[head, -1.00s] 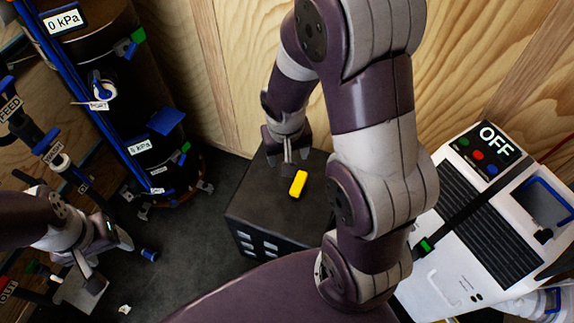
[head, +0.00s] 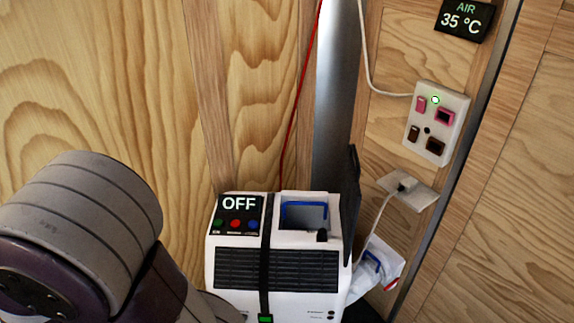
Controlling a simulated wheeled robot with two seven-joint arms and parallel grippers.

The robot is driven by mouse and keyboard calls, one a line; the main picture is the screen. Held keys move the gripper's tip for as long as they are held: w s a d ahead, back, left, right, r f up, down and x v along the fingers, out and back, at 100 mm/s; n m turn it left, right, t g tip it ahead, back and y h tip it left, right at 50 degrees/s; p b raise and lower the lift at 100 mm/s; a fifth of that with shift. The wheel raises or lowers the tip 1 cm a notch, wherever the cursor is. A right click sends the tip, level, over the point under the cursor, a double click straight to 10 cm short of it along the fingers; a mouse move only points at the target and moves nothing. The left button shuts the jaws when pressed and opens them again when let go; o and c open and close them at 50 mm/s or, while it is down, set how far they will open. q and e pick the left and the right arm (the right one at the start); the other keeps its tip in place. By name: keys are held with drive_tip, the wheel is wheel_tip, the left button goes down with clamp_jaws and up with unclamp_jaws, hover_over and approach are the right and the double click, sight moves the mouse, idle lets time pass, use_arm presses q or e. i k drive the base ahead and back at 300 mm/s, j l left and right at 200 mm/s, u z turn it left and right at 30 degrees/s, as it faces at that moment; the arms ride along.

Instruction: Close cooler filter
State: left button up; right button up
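The white cooler (head: 279,277) stands against the wall at the bottom middle of the head view. Its display (head: 239,204) reads OFF above several coloured buttons. On its top right is an open recess (head: 303,217) with a blue edge inside. A dark panel (head: 349,205) stands upright along the cooler's right side; I cannot tell whether it is the filter cover. A black strap (head: 265,255) with a green buckle runs down the front. Neither gripper is in view; only a part of my arm shows at the lower left.
A wall socket panel (head: 438,122) with switches and a lit green light is at the right. A white bag-like thing (head: 377,267) lies beside the cooler. An AIR display (head: 464,18) reads 35 °C.

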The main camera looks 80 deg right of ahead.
sight(350, 196)
drive_tip(key=z, duration=3.3)
